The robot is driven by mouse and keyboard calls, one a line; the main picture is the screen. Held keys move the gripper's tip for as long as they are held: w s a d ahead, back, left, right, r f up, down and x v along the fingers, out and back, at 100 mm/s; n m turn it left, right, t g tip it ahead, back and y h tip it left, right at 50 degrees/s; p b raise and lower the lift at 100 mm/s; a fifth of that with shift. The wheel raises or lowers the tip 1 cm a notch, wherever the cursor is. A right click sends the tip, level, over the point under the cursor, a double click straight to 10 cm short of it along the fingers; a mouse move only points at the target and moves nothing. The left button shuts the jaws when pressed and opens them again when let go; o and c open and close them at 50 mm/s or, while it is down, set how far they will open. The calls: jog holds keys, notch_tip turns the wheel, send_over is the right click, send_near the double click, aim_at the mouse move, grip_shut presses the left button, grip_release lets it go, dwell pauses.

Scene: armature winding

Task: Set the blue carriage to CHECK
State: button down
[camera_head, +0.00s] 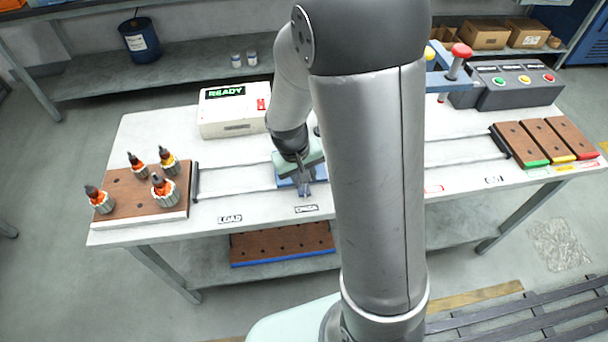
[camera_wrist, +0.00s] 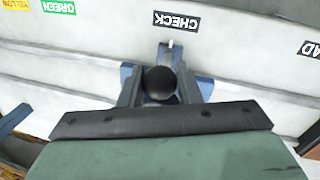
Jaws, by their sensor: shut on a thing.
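The blue carriage (camera_head: 286,183) sits on the rails of the white table, beside the CHECK label (camera_head: 306,208). My gripper (camera_head: 303,184) reaches down over it and hides much of it. In the wrist view the carriage (camera_wrist: 205,88) shows as blue edges around a round black knob (camera_wrist: 160,83). My gripper is shut on this knob. A pale pointer (camera_wrist: 170,44) on the carriage lies close to the CHECK label (camera_wrist: 178,22), near its middle. The LOAD label (camera_head: 230,218) is to the left in the head view.
A wooden board (camera_head: 147,201) with several wound armatures stands at the left. A white box (camera_head: 233,110) reading READY stands behind the rails. At the right are a button panel (camera_head: 518,84) and brown boards (camera_head: 545,141) with coloured ends. My arm hides the table's middle.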

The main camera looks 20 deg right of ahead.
jog(key=c, duration=1.1)
grip_release()
jog(key=a+r, duration=0.3)
jog(key=r, duration=1.4)
jog(key=shift+a+b, duration=0.15)
jog(key=shift+b, duration=0.15)
